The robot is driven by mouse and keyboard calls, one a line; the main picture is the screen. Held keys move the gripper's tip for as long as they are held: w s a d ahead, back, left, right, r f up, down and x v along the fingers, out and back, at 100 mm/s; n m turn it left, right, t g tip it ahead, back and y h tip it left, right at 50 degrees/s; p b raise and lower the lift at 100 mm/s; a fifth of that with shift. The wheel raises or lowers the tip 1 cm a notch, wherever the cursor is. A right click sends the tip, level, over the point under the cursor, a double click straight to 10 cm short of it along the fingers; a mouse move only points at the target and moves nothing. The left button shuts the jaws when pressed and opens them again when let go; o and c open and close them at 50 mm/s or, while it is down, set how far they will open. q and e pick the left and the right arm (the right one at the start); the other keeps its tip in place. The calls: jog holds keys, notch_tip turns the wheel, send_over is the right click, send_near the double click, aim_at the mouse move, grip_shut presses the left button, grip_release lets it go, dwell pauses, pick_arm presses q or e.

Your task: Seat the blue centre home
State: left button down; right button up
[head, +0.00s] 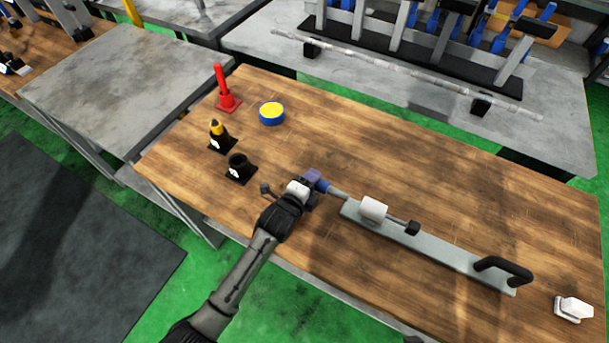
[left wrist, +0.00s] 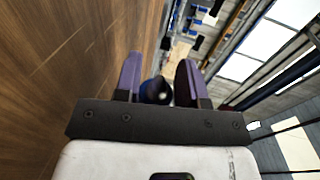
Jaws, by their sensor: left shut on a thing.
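My left gripper (head: 318,184) reaches over the middle of the wooden bench, its purple fingers shut on the blue centre. In the left wrist view the blue centre (left wrist: 155,91) shows as a dark blue round body with a shiny spot between the fingers (left wrist: 158,82). Most of it is hidden. An open black holder (head: 240,168) on a square base stands left of the gripper, apart from it. A second black holder (head: 222,145) behind it holds a yellow centre (head: 217,128) with a dark tip, upright. My right gripper is out of view.
A grey bar fixture (head: 430,247) with a white cylinder (head: 373,208) and black handle (head: 505,269) lies right of the gripper. A red stand (head: 226,98) and a blue-yellow disc (head: 271,113) stand at the back left. A white object (head: 573,308) lies far right.

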aim_at(344, 197)
pick_arm(q)
jog(key=shift+s+d, duration=0.25)
jog(key=shift+d, duration=0.3)
jog(key=shift+s+d, duration=0.2)
jog(key=shift+d, duration=0.35)
jog(key=shift+r+p, duration=0.15)
jog(key=shift+p, duration=1.05)
dwell(1.1)
jog(key=shift+s+d+p, duration=0.1)
jog(key=shift+s+d, duration=0.35)
jog(key=shift+d, duration=0.7)
jog(key=shift+s+d+p, duration=0.1)
jog(key=shift+s+d, duration=0.4)
jog(key=shift+d, duration=0.6)
jog(key=shift+s+d+p, duration=0.1)
jog(key=shift+s+d, duration=0.35)
jog(key=shift+d, duration=0.7)
dwell(0.4)
jog(key=c, duration=0.7)
grip_release()
jog(key=shift+o, duration=0.3)
jog(key=shift+f, duration=0.2)
